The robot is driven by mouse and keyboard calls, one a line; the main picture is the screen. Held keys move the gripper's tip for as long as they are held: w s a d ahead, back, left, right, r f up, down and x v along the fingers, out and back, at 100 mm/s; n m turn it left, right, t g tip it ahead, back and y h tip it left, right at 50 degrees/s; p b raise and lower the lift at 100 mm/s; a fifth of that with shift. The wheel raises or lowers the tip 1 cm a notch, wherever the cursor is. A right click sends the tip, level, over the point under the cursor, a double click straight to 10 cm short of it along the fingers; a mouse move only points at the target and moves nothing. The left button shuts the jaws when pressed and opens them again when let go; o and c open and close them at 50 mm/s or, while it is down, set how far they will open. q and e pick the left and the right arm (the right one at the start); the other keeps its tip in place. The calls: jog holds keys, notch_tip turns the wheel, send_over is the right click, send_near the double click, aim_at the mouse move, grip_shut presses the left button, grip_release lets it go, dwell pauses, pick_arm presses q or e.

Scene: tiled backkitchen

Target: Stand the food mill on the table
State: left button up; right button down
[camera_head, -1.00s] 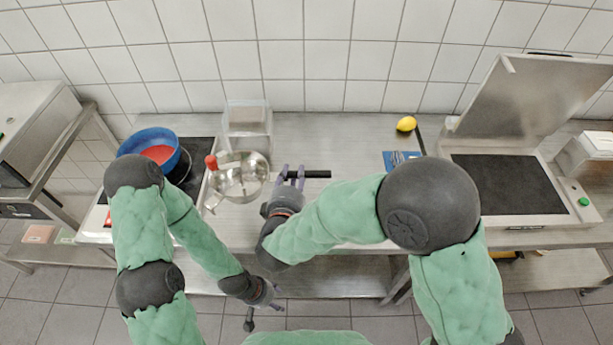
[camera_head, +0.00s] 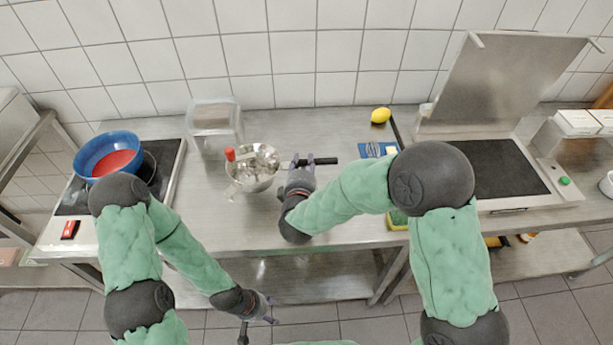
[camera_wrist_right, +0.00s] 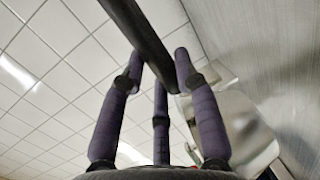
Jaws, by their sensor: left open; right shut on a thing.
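The food mill (camera_head: 262,181) is a shiny metal bowl with a red knob (camera_head: 230,154) and a black handle (camera_head: 322,161) reaching right. In the head view its bowl opens upward over the left-middle of the steel table (camera_head: 330,213); I cannot tell whether it touches the table. My right gripper (camera_head: 299,163) is shut on the handle, near the bowl. In the right wrist view the dark handle (camera_wrist_right: 138,32) runs between the purple fingers (camera_wrist_right: 160,75). My left gripper (camera_head: 262,308) is open and empty, low in front of the table's front edge.
A clear container (camera_head: 213,127) stands behind-left of the mill. A blue pan (camera_head: 92,155) with red contents sits on the black cooktop (camera_head: 168,165) at left. A lemon (camera_head: 380,115) and a blue item (camera_head: 370,150) lie right. A large lidded steel machine (camera_head: 500,168) stands far right.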

jog(key=shift+w+d+f+b, duration=0.4)
jog(key=shift+w+d+f, duration=0.15)
jog(key=shift+f, duration=0.25)
jog(key=f+b, duration=0.2)
jog(key=f, duration=0.1)
jog(key=shift+w+f, duration=0.2)
jog(key=shift+r, duration=0.1)
jog(key=c, duration=0.9)
grip_release()
jog(key=shift+f, duration=0.25)
jog(key=shift+r, duration=0.1)
